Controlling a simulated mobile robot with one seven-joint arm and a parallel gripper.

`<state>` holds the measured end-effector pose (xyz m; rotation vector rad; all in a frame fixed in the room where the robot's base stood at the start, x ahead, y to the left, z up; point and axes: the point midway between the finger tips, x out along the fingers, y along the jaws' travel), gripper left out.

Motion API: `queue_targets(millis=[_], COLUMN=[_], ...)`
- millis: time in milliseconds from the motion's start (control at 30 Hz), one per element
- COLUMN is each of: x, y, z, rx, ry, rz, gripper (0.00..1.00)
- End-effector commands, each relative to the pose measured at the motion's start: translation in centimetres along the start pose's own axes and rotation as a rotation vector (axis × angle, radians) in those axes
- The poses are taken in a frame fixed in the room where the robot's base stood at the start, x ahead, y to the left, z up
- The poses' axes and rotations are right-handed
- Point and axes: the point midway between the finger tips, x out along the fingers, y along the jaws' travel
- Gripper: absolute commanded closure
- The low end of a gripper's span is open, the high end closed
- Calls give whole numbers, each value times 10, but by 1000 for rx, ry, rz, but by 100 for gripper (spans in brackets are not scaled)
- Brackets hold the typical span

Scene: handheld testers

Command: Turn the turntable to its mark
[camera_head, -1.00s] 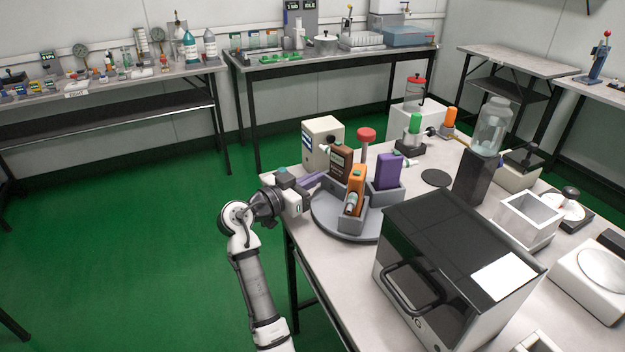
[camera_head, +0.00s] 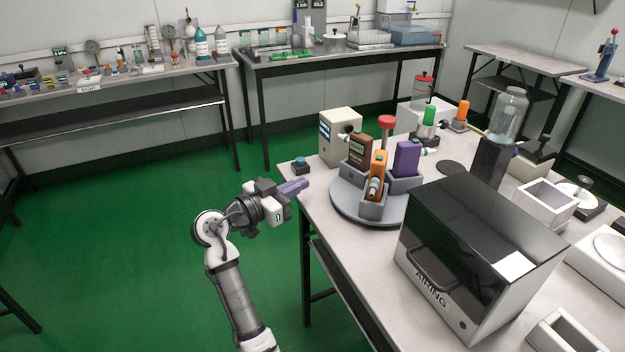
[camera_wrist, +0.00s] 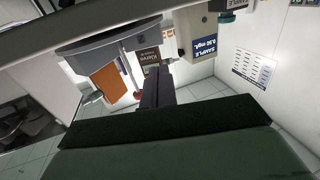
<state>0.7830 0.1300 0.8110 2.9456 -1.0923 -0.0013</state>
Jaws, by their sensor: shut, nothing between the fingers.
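The turntable (camera_head: 346,207) is a round grey disc near the left edge of the table. It carries grey holders with a brown tester (camera_head: 359,149), an orange tester (camera_head: 378,165) and a purple tester (camera_head: 407,158), and a red knob (camera_head: 387,120) on a post. In the wrist view the turntable (camera_wrist: 95,46) appears tilted, with the orange tester (camera_wrist: 108,83) on it. My gripper (camera_head: 304,186) is shut and empty. I cannot make out the turntable's mark.
A large black-topped box (camera_head: 480,260) stands close in front on the right. Green floor (camera_head: 120,240) left of the table is free.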

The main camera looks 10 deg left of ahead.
Motion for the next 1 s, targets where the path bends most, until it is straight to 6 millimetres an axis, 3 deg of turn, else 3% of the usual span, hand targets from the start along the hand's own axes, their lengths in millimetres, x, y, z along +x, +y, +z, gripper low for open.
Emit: queue_targets(millis=[100,333,800,1000], x=[-18,-31,-32,-13], y=[0,0,0,1], z=[0,-4,18,20], rx=[0,-3,-2,-1], ry=[0,-2,-1,1], rz=[-3,-1,-17,-14], gripper=[100,100,100,100])
